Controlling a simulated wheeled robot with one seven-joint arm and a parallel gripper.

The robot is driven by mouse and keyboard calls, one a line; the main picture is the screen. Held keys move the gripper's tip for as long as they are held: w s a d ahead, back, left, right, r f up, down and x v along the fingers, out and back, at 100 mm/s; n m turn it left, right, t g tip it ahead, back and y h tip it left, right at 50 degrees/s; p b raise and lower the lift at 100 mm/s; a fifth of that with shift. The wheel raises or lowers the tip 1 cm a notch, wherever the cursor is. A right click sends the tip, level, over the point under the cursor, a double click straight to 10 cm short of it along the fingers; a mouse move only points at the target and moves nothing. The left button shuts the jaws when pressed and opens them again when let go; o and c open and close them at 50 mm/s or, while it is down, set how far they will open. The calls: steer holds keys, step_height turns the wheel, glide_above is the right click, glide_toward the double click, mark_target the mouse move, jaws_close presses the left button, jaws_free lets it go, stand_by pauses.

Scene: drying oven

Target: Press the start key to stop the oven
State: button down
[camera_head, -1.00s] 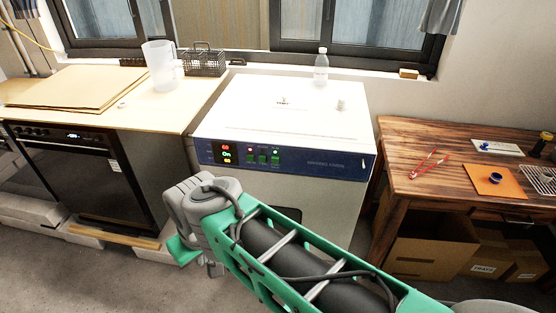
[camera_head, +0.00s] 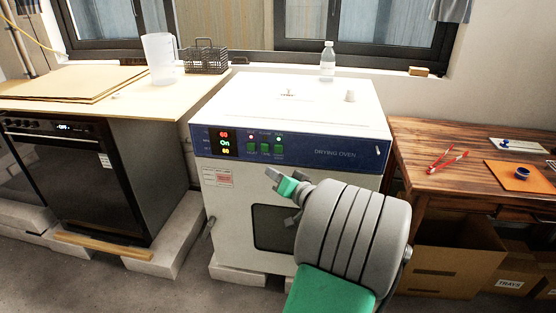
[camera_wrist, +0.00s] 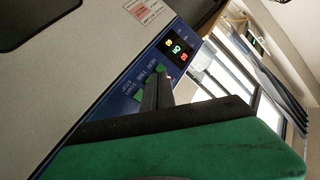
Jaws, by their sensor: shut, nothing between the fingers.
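The drying oven (camera_head: 213,180) is a white box with a blue control panel (camera_head: 350,153) along its upper front. Its display (camera_head: 223,142) shows a red number, a green "On" and a yellow number. Several small lamps sit above three green keys (camera_head: 265,149); their labels are too small to read surely. My gripper (camera_head: 268,174) is shut and empty, just below and in front of the keys in the head view. In the wrist view its dark fingers (camera_wrist: 157,84) partly cover the key row, beside the display (camera_wrist: 177,49). I cannot tell whether they touch a key.
A clear bottle (camera_head: 328,60) stands behind the oven top. A bench at left holds a clear jug (camera_head: 160,58) and a wire basket (camera_head: 205,58). A wooden table (camera_head: 420,182) at right holds small tools. The oven door below the panel has a dark window (camera_head: 270,229).

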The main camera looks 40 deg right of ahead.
mark_target(275, 150)
steer(key=shift+r, duration=0.1)
steer(key=shift+w+d, duration=0.9)
steer(key=shift+d, duration=0.25)
steer(key=shift+w+d, duration=0.9)
steer(key=shift+d, duration=0.25)
steer(key=shift+w+d, duration=0.9)
steer(key=shift+d, duration=0.25)
steer(key=shift+w+d+b, duration=0.25)
steer(key=shift+d+b, duration=0.1)
steer(key=shift+b, duration=0.05)
steer(key=shift+w+d, duration=0.5)
steer(key=shift+d, duration=0.1)
stand_by(0.5)
steer(key=shift+s+a, duration=0.1)
steer(key=shift+s+a+b, duration=0.3)
steer(key=shift+s+a, duration=0.35)
steer(key=shift+a, duration=0.2)
